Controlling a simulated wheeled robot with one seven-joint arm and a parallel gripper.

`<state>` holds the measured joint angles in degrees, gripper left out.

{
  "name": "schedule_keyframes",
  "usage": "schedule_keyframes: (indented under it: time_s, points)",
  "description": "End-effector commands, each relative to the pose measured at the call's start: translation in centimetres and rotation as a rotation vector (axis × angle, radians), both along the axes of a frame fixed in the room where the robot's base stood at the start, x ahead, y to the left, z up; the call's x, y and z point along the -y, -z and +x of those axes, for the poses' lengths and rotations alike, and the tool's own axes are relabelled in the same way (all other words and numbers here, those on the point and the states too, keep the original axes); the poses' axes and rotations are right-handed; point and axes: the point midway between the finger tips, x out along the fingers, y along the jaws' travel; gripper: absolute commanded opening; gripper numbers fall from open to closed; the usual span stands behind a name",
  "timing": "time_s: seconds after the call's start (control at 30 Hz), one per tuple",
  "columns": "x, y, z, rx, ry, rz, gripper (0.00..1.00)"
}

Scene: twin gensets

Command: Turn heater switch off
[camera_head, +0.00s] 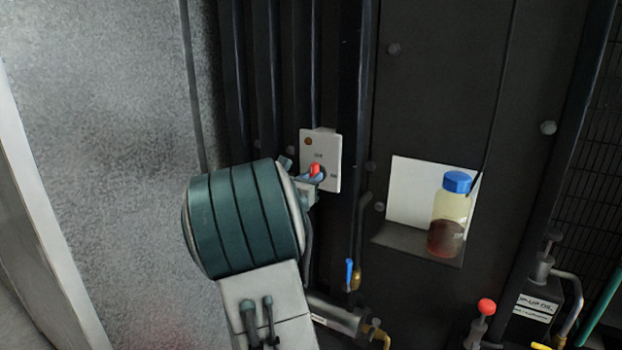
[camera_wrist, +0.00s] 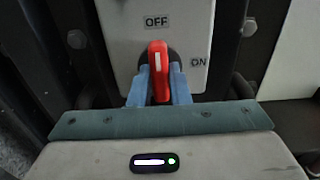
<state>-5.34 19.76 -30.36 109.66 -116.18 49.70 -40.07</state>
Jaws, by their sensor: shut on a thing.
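The heater switch is a red knob (camera_wrist: 158,72) on a pale switch plate (camera_wrist: 185,22). In the wrist view the knob stands nearly upright, its white line pointing up toward the OFF label (camera_wrist: 157,21); the ON label (camera_wrist: 198,62) is to its right. My gripper (camera_wrist: 158,85) has its two blue fingers on either side of the knob, shut on it. In the head view the plate (camera_head: 321,150) is on the dark panel, with the red knob (camera_head: 315,169) at my gripper (camera_head: 312,176). My wrist hides part of the surroundings.
A bottle with a blue cap (camera_head: 450,215) stands on a small shelf (camera_head: 415,243) to the right. Below are a blue-handled valve (camera_head: 349,274), a red ball knob (camera_head: 487,307) and pipework. Dark vertical ribs run beside the plate.

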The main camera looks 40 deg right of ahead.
Motion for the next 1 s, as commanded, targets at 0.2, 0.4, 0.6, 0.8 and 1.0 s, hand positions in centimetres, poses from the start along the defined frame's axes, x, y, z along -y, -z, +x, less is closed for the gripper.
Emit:
schedule_keyframes:
  time_s: [0.2,0.4,0.6,0.8,1.0]
  points:
    - [0.0,0.1,0.0,-0.002,0.0,0.0,0.38]
    - [-0.1,0.0,0.0,0.0,-0.001,0.0,0.38]
    - [-1.8,0.1,-0.6,0.002,-0.004,0.001,0.38]
    - [-5.9,0.1,-2.3,0.002,-0.005,0.002,0.38]
    - [-9.9,0.2,-4.0,0.001,-0.005,0.001,0.38]
